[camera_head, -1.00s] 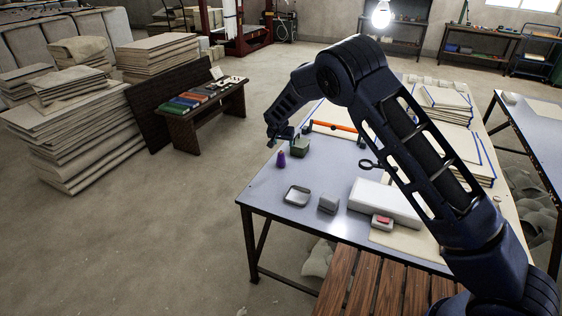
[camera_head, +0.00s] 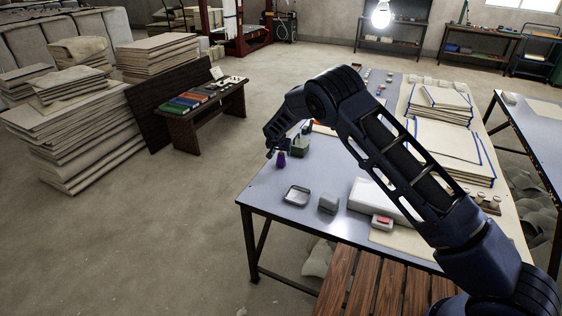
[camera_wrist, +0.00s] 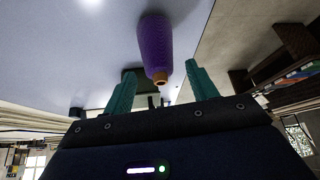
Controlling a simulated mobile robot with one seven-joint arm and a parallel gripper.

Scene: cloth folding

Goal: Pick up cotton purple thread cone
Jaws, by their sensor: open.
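The purple thread cone (camera_head: 281,160) stands upright on the grey-blue table (camera_head: 262,197) near its left edge. In the wrist view the cone (camera_wrist: 155,45) shows its purple winding and an orange-brown tip, between and just beyond the teal fingers. My gripper (camera_wrist: 162,88) is open, with one finger on each side of the cone's tip. No contact between fingers and cone can be made out. In the head view my gripper (camera_head: 275,147) is close by the cone, small and partly hidden by my arm.
A dark green box (camera_head: 300,146) stands just right of the cone. A shallow square dish (camera_head: 297,196), a grey block (camera_head: 328,203) and a long white block (camera_head: 378,200) lie nearer the front. Stacked cloth (camera_head: 450,150) covers the table's right side.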

